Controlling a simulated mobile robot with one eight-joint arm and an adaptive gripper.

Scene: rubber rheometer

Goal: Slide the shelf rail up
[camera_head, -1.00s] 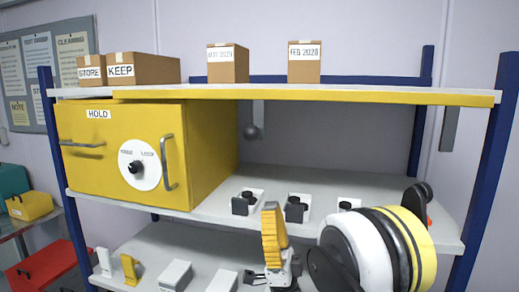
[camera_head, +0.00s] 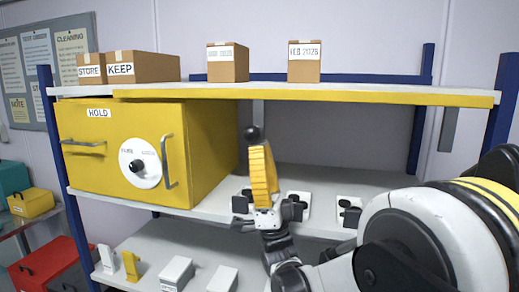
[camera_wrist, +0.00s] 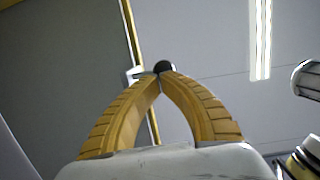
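The shelf rail (camera_head: 375,97) appears to be the yellow strip along the front edge of the top shelf. A grey upright strip (camera_head: 258,112) hangs below it with a black ball knob (camera_head: 251,133). My gripper (camera_head: 256,148) has yellow fingers pointing up just below the knob. In the wrist view its fingertips (camera_wrist: 162,75) come together at the knob (camera_wrist: 165,66) and cover its lower side. I cannot tell whether they touch it. A yellow strip (camera_wrist: 131,30) runs behind them.
A yellow cabinet (camera_head: 212,150) marked HOLD stands left of my gripper. Several cartons (camera_head: 228,64) sit on the top shelf. Small black-knobbed fixtures (camera_head: 348,212) line the middle shelf (camera_head: 190,211). Blue posts (camera_head: 60,180) frame the rack.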

